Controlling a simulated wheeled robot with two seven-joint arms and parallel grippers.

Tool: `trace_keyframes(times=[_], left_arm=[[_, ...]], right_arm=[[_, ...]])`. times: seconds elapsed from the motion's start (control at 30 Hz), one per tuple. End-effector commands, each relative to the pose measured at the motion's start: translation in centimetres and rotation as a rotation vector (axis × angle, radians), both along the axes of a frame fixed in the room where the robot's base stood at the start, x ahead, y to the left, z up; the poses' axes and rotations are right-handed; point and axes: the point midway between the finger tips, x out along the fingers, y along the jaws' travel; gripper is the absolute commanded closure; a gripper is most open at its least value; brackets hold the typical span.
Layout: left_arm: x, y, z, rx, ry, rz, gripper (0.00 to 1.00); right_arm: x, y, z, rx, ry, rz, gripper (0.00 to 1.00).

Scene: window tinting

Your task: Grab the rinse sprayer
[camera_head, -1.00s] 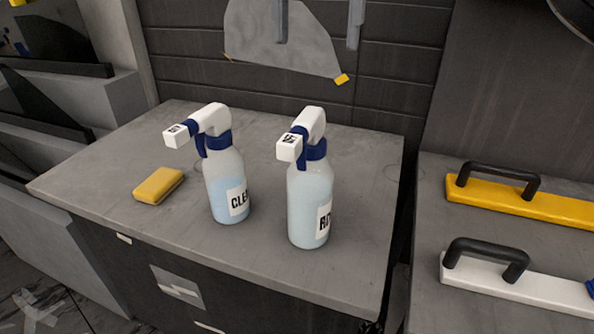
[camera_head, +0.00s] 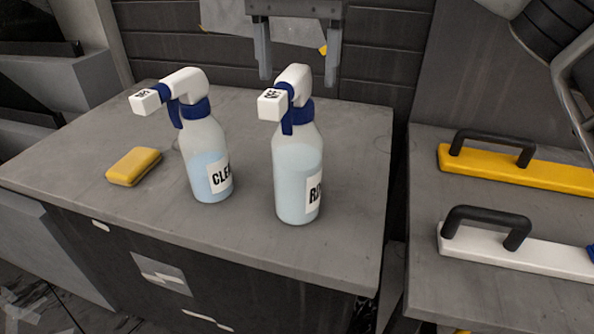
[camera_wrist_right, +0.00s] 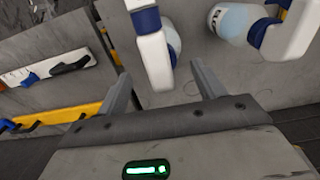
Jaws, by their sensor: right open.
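The rinse sprayer (camera_head: 295,180) stands upright on the grey cabinet top, a clear bottle with pale liquid, blue collar and white head. Its label, turned partly away, starts with "R". My right gripper (camera_head: 298,80) hangs behind and above it, open and empty, fingers pointing down to either side of the white head in the picture. In the right wrist view the sprayer's white head (camera_wrist_right: 155,57) lies between and beyond the open fingers (camera_wrist_right: 160,72); I see no contact. My left gripper is not in view.
A second sprayer (camera_head: 205,165), labelled "CLE...", stands close to the left. A yellow sponge (camera_head: 133,166) lies farther left. A yellow tool (camera_head: 520,170) and a white tool (camera_head: 530,250) with black handles lie on the right-hand counter (camera_head: 460,300). The cabinet top's front (camera_head: 190,225) is clear.

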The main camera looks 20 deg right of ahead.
Motion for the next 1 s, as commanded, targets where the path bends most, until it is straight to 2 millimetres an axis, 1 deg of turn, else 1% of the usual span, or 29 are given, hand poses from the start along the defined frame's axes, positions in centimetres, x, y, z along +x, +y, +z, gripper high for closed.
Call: trace_keyframes(times=[0.03,0.1,0.2,0.3,0.47,0.5,0.57,0.6,0.67,0.7,0.73,0.77,1.0], left_arm=[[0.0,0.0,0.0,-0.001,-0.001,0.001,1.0],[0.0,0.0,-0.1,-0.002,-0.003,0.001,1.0],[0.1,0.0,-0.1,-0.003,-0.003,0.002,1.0],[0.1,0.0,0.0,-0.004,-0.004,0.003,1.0],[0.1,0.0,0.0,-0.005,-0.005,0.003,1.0],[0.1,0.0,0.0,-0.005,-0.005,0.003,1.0],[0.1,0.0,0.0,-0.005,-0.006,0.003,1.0],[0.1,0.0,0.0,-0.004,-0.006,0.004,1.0],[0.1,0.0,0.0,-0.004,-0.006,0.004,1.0],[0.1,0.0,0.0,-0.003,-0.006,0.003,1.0],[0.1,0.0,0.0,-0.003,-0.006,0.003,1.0],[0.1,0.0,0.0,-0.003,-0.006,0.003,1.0],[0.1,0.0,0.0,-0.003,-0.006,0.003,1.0]], right_arm=[[0.2,-0.1,-1.0,-0.001,0.003,-0.001,0.31],[0.2,-0.1,-2.0,0.0,0.001,0.0,0.31],[0.2,-0.1,-3.0,0.001,0.001,0.0,0.31],[0.2,-0.1,-3.4,0.001,0.0,0.0,0.31],[0.2,-0.1,-3.4,0.001,-0.001,0.0,0.31],[0.2,-0.1,-3.4,0.002,-0.001,0.0,0.34],[0.2,-0.1,-3.3,0.002,-0.001,0.0,0.51],[0.2,-0.1,-3.3,0.002,-0.001,0.0,0.62],[0.2,-0.1,-3.3,0.002,-0.001,0.0,0.79],[0.2,-0.1,-3.3,0.002,-0.001,0.0,0.9],[0.2,-0.1,-3.3,0.002,-0.001,0.0,0.98],[0.2,-0.1,-3.3,0.002,-0.001,0.0,1.0],[0.2,0.0,-3.2,0.003,-0.003,0.0,1.0]])
